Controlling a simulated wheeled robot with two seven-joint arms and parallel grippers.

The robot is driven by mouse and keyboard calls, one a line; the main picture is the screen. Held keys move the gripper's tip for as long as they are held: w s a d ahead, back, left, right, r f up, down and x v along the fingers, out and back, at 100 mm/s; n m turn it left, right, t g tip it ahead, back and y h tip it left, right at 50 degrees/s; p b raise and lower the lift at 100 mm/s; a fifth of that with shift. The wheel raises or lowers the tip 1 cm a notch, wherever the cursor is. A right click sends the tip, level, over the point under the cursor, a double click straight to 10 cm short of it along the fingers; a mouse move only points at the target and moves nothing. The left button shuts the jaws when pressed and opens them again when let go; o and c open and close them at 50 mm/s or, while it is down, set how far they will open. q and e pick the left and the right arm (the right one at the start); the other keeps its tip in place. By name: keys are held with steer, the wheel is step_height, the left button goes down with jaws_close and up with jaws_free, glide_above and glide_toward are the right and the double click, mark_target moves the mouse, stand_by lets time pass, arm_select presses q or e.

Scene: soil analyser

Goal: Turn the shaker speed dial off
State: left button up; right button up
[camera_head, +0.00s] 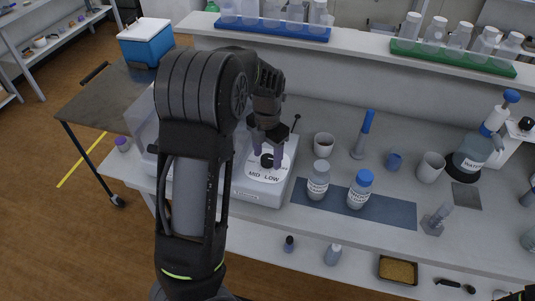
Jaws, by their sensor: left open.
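The shaker (262,192) is a white box on the bench, partly hidden behind my left arm. On its front top is a round white dial plate with "MID" and "LOW" lettering. The black speed dial (267,160) sits at the middle of that plate. My left gripper (265,160) points down over the dial, with its two purple-tipped fingers apart on either side of it. I cannot tell whether the fingers touch the dial. My right gripper is not clearly in view; only a dark part shows at the bottom right corner.
Two labelled bottles (318,180) stand on a blue mat (395,211) right of the shaker. Cups, a blue-handled tool (363,135) and a water bottle (472,155) stand farther right. Racks of bottles line the upper shelf. A brown tray (398,270) lies on the lower shelf.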

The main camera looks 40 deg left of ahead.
mark_target(267, 158)
arm_select(q)
steer(key=shift+r, duration=0.1)
step_height(267, 158, up, 8)
steer(key=shift+f+b, duration=0.15)
steer(key=shift+b, duration=0.4)
steer(key=shift+f, duration=0.1)
